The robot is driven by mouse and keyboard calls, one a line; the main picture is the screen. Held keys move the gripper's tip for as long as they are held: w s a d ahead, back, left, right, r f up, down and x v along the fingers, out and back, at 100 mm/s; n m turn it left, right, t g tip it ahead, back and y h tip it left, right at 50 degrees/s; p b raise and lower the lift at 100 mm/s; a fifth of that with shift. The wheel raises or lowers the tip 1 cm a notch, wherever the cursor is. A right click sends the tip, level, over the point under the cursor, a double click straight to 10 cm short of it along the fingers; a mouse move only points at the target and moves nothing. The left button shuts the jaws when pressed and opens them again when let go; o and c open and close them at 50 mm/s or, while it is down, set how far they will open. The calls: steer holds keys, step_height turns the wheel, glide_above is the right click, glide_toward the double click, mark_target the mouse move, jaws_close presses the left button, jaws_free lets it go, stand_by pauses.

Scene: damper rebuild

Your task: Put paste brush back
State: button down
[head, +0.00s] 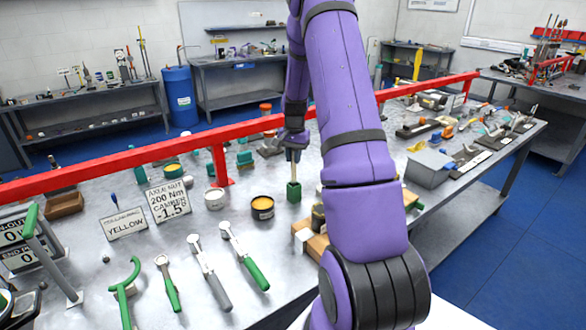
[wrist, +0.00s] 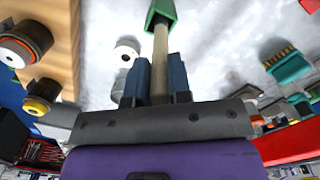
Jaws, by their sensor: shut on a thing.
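The paste brush is held by its pale handle (head: 292,168), upright under my gripper (head: 293,151). In the wrist view the handle (wrist: 160,52) runs between the two blue fingers of my gripper (wrist: 159,75), which are shut on it. The brush's lower end meets a small green square holder (head: 294,191), which also shows at the top of the wrist view (wrist: 160,11). The bristles are hidden, apparently inside the holder. How deep the brush sits and whether it touches the bottom cannot be told.
An open tin of yellow paste (head: 262,207) stands just left of the holder, with a white roll-like piece (head: 215,198) further left. A wooden block (head: 312,240) with parts is at the front. A red rail (head: 225,160) crosses behind. Wrenches lie front left.

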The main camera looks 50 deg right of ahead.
mark_target(294, 181)
steer(key=shift+f, duration=1.95)
steer(key=c, duration=1.1)
jaws_free()
steer(key=shift+o, duration=0.2)
